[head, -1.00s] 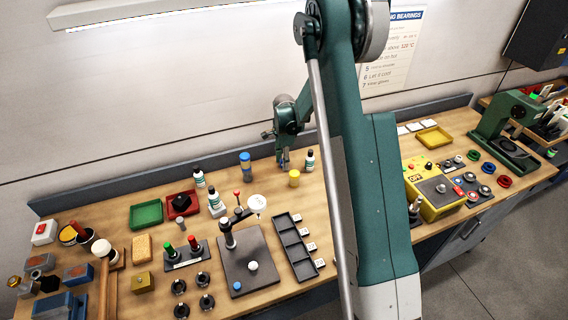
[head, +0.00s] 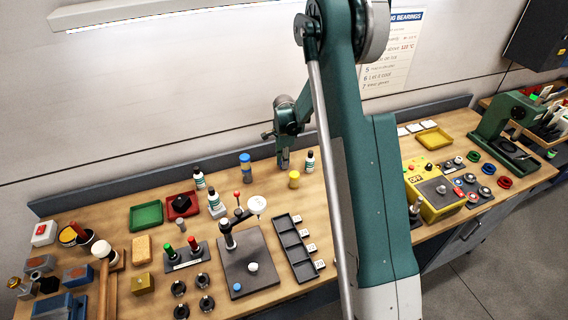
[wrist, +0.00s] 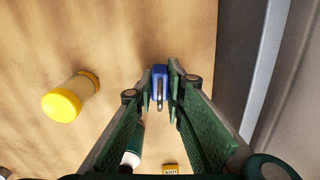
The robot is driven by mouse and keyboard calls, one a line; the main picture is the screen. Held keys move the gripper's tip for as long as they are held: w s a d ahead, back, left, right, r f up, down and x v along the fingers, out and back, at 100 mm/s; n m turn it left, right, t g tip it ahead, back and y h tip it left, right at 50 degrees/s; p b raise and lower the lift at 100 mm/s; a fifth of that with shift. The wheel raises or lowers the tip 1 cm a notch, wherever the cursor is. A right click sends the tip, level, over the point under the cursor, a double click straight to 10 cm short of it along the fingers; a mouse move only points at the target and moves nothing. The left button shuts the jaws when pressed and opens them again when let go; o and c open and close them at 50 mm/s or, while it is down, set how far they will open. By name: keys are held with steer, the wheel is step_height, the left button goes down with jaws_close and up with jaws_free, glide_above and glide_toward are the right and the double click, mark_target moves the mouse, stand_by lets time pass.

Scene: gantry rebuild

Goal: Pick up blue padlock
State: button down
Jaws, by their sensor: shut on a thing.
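The blue padlock (wrist: 159,72) is between the fingertips of my gripper (wrist: 160,90) in the wrist view. Its metal shackle points toward the camera. My gripper is shut on the padlock, with a green finger on each side of it. In the head view my gripper (head: 283,163) is low over the back of the bench, and the padlock cannot be made out there. Whether the padlock still touches the bench is not clear.
The bench's raised back edge (wrist: 228,70) runs along the right. Bare wood (wrist: 110,35) lies around the padlock.

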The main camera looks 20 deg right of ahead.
steer(key=shift+r+b, duration=0.45)
steer(key=shift+r, duration=4.5)
